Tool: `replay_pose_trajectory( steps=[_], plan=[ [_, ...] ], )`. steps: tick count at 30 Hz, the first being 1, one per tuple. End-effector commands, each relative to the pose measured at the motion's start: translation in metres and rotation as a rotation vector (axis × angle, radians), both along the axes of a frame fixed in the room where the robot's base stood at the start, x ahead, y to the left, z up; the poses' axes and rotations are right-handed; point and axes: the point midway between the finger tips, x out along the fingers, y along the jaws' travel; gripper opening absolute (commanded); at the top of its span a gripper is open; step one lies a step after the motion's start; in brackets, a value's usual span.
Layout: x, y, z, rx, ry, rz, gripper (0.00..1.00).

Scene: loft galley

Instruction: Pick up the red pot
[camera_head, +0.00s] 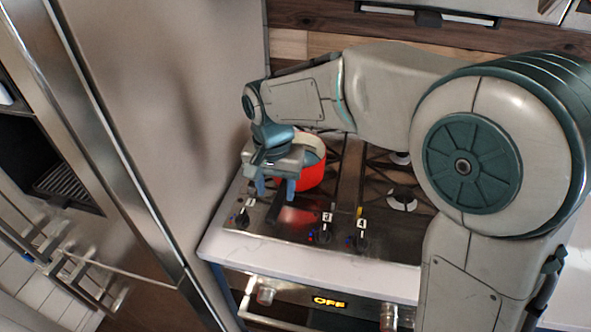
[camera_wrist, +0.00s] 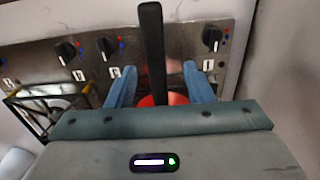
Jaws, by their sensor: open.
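The red pot (camera_head: 315,173) stands on the stove's back-left area, with a pale rounded upper part. My gripper hides its left side in the head view. In the wrist view only a small red patch (camera_wrist: 166,99) shows between my fingers, with a long black handle (camera_wrist: 152,45) running away from it over the control panel. My gripper (camera_head: 276,188) is open and points down, in front of the pot's body. In the wrist view my gripper (camera_wrist: 160,72) has one blue finger on each side of the handle; I cannot tell whether either touches it.
The stove (camera_head: 385,230) has numbered knobs along its front and dark grates to the right of the pot. A tall fridge-like panel (camera_head: 165,110) stands close on the left.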

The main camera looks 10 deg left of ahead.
Motion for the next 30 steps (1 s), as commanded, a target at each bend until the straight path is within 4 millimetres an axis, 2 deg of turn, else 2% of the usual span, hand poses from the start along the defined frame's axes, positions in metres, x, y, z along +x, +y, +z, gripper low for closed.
replay_pose_trajectory(
  steps=[5,15,23,28,30],
  plan=[
    [-0.001,-0.001,-0.011,-0.002,0.002,0.000,0.47],
    [-0.001,-0.004,-0.055,-0.002,0.002,0.000,0.47],
    [-0.001,-0.004,-0.058,0.001,0.000,0.000,0.47],
    [-0.001,-0.004,-0.058,0.000,0.000,-0.001,0.03],
    [-0.001,-0.004,-0.058,0.000,0.000,-0.001,0.00]
  ],
)
